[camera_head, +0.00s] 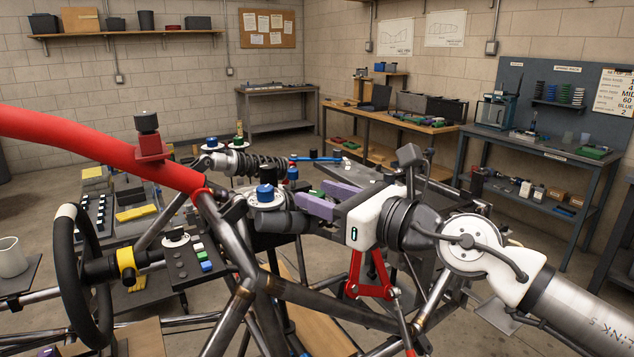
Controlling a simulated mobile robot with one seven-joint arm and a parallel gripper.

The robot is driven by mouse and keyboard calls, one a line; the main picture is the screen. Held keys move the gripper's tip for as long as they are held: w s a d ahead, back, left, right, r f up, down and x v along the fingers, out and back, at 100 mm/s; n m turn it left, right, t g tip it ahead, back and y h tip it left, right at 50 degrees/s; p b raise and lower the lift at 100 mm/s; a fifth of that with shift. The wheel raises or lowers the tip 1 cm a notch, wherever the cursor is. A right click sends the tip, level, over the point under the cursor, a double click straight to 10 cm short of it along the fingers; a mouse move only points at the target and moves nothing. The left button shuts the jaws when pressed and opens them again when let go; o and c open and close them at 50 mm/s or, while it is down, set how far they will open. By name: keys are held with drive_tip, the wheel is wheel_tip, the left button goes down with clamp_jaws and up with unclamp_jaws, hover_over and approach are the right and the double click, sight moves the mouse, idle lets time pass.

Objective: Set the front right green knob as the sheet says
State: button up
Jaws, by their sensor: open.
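My gripper (312,193) has purple fingers that point left, spread apart with nothing between them. Its fingertips are just right of a large blue knob (265,193) on a round pale dial. A smaller blue knob (293,173) stands behind that one. A small green part (239,141) shows farther back, beside another blue-topped knob (211,143); I cannot tell if it is a knob. I cannot make out a front right green knob. The setup sheet (614,92) hangs at the far right, cut by the picture edge; "MID", "60", "BLUE" and "2" are legible.
Chassis tubes (300,302), a red padded bar (95,142) and a coil-over shock (245,163) crowd the space around my gripper. A steering wheel (69,270) and a small button panel (187,263) are at left. Workbenches (400,131) stand behind, with open floor between.

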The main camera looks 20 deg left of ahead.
drive_tip(key=shift+x, duration=0.85)
drive_tip(key=shift+c, duration=0.3)
clamp_jaws()
drive_tip(key=shift+g, duration=0.3)
drive_tip(key=n+g+y+b, duration=0.1)
drive_tip(key=n+g+b, duration=0.1)
drive_tip(key=g+b, duration=0.1)
drive_tip(key=shift+w+f+n+g, duration=0.1)
drive_tip(key=shift+f+n+g, duration=0.05)
drive_tip(key=shift+n+g, duration=0.2)
drive_tip(key=shift+n+g+h+b, duration=0.25)
drive_tip(key=shift+n+g+b, duration=0.2)
drive_tip(key=shift+n+g, duration=1.2)
drive_tip(key=shift+n+g+h+b, duration=0.35)
drive_tip(key=shift+n+g, duration=0.55)
drive_tip(key=shift+g, duration=1.3)
